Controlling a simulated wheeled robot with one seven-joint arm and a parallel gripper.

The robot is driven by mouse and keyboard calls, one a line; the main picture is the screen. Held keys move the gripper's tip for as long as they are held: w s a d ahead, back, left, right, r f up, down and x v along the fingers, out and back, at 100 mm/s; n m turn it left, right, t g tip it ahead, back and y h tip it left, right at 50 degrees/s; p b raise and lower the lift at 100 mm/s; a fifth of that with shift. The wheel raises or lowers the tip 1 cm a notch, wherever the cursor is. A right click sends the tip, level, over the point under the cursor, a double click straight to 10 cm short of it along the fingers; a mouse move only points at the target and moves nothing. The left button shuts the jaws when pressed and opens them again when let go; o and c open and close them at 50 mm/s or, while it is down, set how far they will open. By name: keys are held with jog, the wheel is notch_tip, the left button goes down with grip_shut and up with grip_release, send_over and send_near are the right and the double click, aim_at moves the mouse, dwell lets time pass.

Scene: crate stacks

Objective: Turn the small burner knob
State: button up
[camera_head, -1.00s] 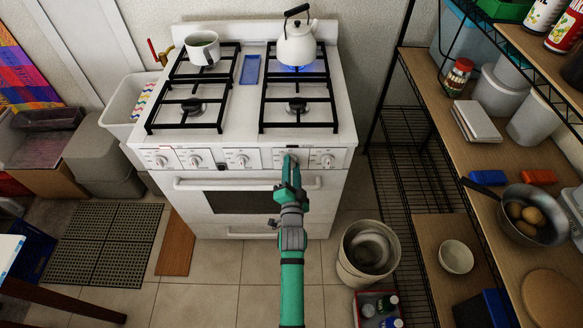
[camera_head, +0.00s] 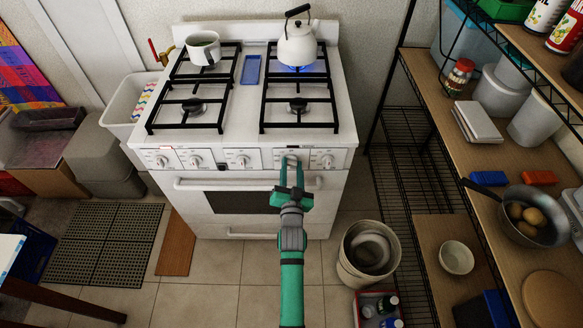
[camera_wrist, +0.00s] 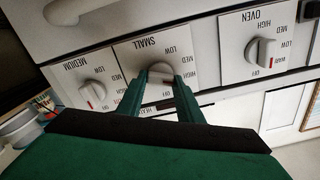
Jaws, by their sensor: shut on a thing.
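The small burner knob (camera_wrist: 160,73) is pale grey and round, on a white plate marked SMALL, upside down in the wrist view. My gripper (camera_wrist: 161,84) has its two green fingers on either side of this knob and is shut on it. The fingers partly cover the knob and its plate, so its pointer is hard to read. In the head view my gripper (camera_head: 291,165) reaches the front panel of the white stove (camera_head: 190,218), right of the middle, and the knob is mostly hidden there.
The medium knob (camera_wrist: 91,93) and oven knob (camera_wrist: 261,52) flank it in the wrist view. A white kettle (camera_head: 297,45) stands over a blue flame at the back right. The oven handle (camera_head: 215,184) runs below the panel. A bucket (camera_head: 368,252) and shelving stand at the right.

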jog(key=shift+s+n, duration=0.1)
jog(key=shift+n, duration=0.2)
jog(key=o, duration=1.1)
jog(key=s, duration=1)
jog(key=shift+s, duration=0.4)
